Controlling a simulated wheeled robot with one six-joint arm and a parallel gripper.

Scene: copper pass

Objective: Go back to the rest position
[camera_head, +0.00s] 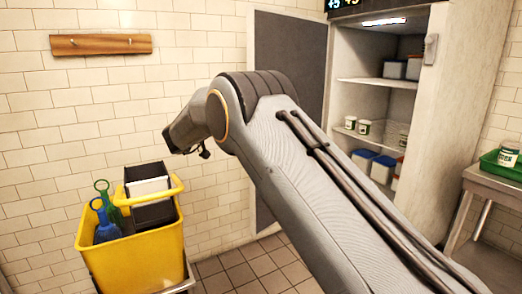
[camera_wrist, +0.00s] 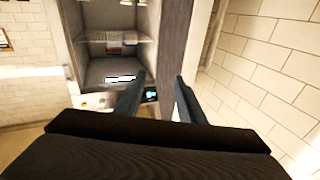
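My gripper (camera_wrist: 160,84) shows in the wrist view with its two dark fingers spread apart and nothing between them. In the head view my arm reaches up from the lower right, and its wrist end bends over to the left in front of the tiled wall. The fingers cannot be made out clearly there. The wrist end is above and to the right of the yellow cart and apart from it. Beyond the fingers, the wrist view shows the open shelf cabinet (camera_wrist: 112,20) at a distance.
A tall open cabinet (camera_head: 345,100) with stocked shelves and an open dark door (camera_head: 285,60) is behind my arm. A metal table (camera_head: 492,185) with a green tray (camera_head: 490,163) stands right. Tiled floor (camera_head: 240,275) shows between.

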